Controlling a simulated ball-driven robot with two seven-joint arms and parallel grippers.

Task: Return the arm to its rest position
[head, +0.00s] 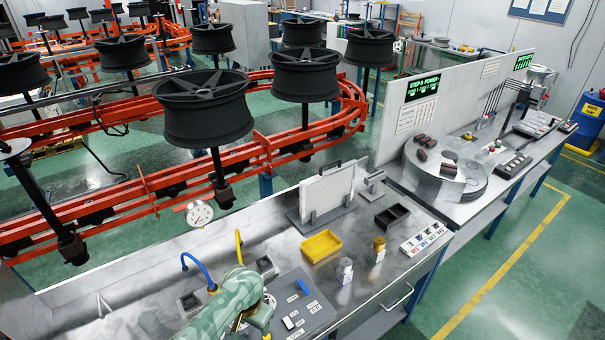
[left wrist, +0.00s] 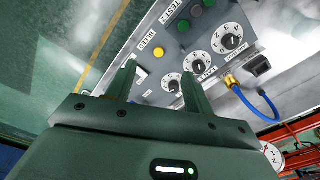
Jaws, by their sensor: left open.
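My left arm (head: 232,300) in green camouflage rises at the bottom of the head view, over the metal bench beside a grey panel (head: 318,312). In the left wrist view my left gripper (left wrist: 155,68) is open with nothing between its two fingers. Its fingers point toward a grey control panel (left wrist: 205,50) with dials, a yellow button (left wrist: 158,52) and green buttons. I cannot tell whether the fingertips touch the panel. My right gripper is in neither view.
A blue hose (left wrist: 250,106) and a dial gauge (left wrist: 272,154) are beside the panel. On the bench stand a yellow tray (head: 321,246), a black bin (head: 392,217) and a white board (head: 327,190). Black wheels (head: 203,108) on spindles line an orange conveyor (head: 170,180) behind.

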